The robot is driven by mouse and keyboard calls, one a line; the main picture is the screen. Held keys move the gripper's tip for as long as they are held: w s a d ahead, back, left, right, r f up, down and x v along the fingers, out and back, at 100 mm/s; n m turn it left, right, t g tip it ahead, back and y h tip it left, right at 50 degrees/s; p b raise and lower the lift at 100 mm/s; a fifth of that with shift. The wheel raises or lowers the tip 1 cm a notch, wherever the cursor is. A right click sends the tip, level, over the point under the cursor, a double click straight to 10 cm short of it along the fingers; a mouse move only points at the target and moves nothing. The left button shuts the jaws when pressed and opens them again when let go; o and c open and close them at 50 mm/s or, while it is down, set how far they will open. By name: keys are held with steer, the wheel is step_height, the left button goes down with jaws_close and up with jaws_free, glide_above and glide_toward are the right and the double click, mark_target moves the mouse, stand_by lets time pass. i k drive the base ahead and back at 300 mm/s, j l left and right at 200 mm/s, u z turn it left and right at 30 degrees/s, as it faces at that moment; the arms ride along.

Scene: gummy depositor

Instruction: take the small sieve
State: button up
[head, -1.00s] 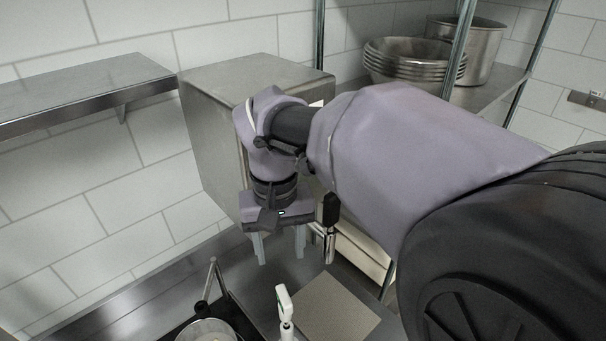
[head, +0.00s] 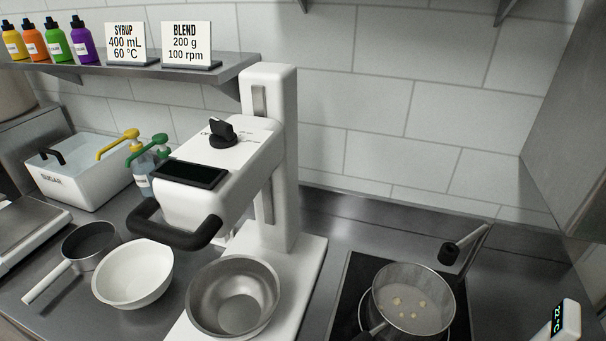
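I cannot surely make out the small sieve. A small round dark-grey vessel (head: 90,244) with a long pale handle lies on the counter at the left; I cannot tell whether its bottom is mesh. A round metal pan (head: 411,318) with a few pale yellow bits in it is on the dark hob at the right. A dark-handled tool (head: 450,252) shows at the pan's back edge; its kind is unclear. My gripper is not in view.
A white mixer (head: 225,170) stands mid-counter with a steel bowl (head: 205,307) on its base. A white bowl (head: 132,274) is beside it. A sugar bin (head: 85,185), pump bottles and a scale (head: 25,232) stand left. A thermometer (head: 562,322) is at lower right.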

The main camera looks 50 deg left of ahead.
mark_target(87, 245)
steer(key=u, duration=3.35)
steer(key=i+j+z, duration=0.75)
steer(key=j, duration=0.2)
steer(key=j+z, duration=0.25)
steer(key=i+j+z, duration=0.25)
steer(key=j, duration=0.3)
steer(key=j+z, duration=0.25)
steer(key=j, duration=0.2)
